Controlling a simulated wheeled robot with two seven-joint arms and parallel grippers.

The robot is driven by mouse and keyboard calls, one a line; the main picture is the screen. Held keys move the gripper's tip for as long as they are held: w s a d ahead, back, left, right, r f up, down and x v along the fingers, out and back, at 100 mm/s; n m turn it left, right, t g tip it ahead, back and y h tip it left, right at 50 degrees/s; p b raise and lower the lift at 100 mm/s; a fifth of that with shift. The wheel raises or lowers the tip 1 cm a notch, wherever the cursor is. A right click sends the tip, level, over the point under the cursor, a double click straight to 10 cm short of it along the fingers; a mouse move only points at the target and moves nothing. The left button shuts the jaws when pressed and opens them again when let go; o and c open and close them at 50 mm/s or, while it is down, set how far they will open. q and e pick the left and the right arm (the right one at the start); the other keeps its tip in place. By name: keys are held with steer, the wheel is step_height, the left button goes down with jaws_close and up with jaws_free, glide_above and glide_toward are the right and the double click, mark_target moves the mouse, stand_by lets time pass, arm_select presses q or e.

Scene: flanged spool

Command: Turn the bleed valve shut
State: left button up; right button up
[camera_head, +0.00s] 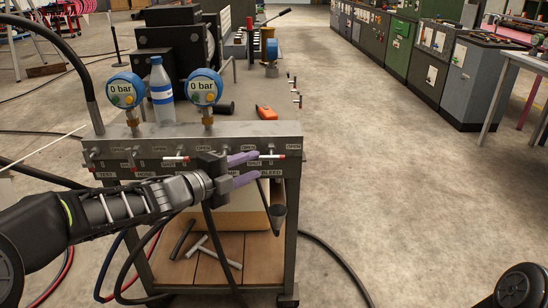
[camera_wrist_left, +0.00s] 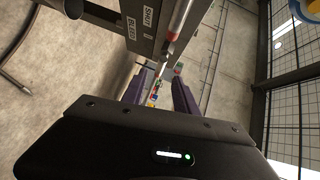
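The bleed valve is at the right end of the grey manifold panel (camera_head: 215,130), above the BLEED label. Its slim light handle with a red end (camera_head: 282,156) lies about level in the head view. The left wrist view shows a silver bar with a red band (camera_wrist_left: 176,37), near the SHUT and BLEED labels. My left gripper (camera_head: 259,165) is open, its purple fingers in front of the panel beside this handle. The upper finger overlaps part of the handle; I cannot tell whether they touch. My right gripper is not in view.
Two blue gauges (camera_head: 125,90) (camera_head: 205,87) read 0 bar. A clear bottle (camera_head: 161,92) and an orange tool (camera_head: 265,112) are on the bench top. Another red-tipped handle (camera_head: 176,159) is left of my gripper. A dark funnel (camera_head: 278,218) hangs below. The floor to the right is clear.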

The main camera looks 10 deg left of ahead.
mark_target(272, 156)
arm_select(q)
steer(key=b+x, duration=0.1)
steer(key=x, duration=0.6)
steer(key=shift+w+d, duration=0.2)
steer(key=shift+w, duration=0.15)
steer(key=shift+f, duration=0.1)
jaws_close()
